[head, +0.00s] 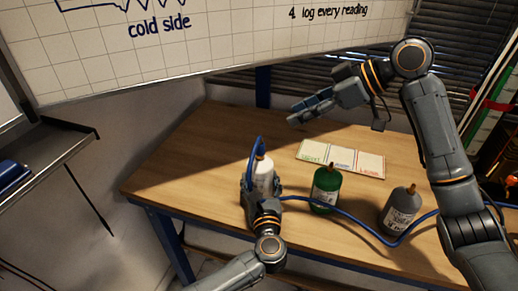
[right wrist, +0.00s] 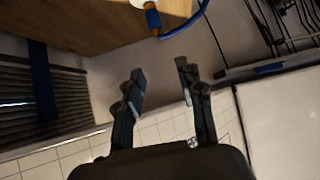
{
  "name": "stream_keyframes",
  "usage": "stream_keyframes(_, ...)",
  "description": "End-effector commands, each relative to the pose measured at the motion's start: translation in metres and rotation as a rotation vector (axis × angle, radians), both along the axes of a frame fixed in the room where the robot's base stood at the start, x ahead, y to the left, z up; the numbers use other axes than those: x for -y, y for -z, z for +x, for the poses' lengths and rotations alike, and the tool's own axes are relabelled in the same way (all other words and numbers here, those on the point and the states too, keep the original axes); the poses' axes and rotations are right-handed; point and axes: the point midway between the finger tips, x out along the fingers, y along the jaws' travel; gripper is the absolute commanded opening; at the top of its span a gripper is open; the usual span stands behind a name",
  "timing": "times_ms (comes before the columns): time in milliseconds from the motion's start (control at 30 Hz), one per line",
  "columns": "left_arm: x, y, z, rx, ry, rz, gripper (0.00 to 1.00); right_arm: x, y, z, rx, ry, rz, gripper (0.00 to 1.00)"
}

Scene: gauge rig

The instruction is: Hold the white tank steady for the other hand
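The white tank (head: 264,172) stands upright on the wooden table, with a blue hose fitting (head: 260,147) on its top. My left gripper (head: 262,187) has a finger on each side of its body and appears closed against it; the contact itself is partly hidden. My right gripper (head: 298,112) is in the air above the back of the table, apart from the tank. In the right wrist view its fingers (right wrist: 161,76) are spread with nothing between them. The blue fitting (right wrist: 152,18) shows at the top edge of that view.
A green tank (head: 325,190) and a grey tank (head: 401,210) stand to the right. The blue hose (head: 345,213) runs past them. A three-part card (head: 341,159) lies behind on the table (head: 175,165). A whiteboard (head: 215,40) hangs above. The table's left part is clear.

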Motion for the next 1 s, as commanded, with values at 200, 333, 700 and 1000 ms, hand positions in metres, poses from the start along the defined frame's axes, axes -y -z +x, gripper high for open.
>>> stream_keyframes(200,-0.001,-0.001,0.000,0.001,-0.001,0.001,0.23,-0.001,0.000,0.000,0.006,-0.006,-0.004,0.48)
stream_keyframes(333,-0.001,-0.001,0.000,0.001,-0.001,0.001,0.23,-0.008,-0.001,-0.001,0.075,-0.071,-0.053,0.48)
stream_keyframes(700,-0.001,-0.001,0.000,0.001,-0.001,0.001,0.23,-0.051,-0.002,-0.012,0.639,-0.694,-0.472,0.48)
stream_keyframes(1000,-0.001,-0.001,0.000,0.001,-0.001,0.001,0.23,-0.068,0.003,-0.016,1.038,-1.344,-0.829,0.48)
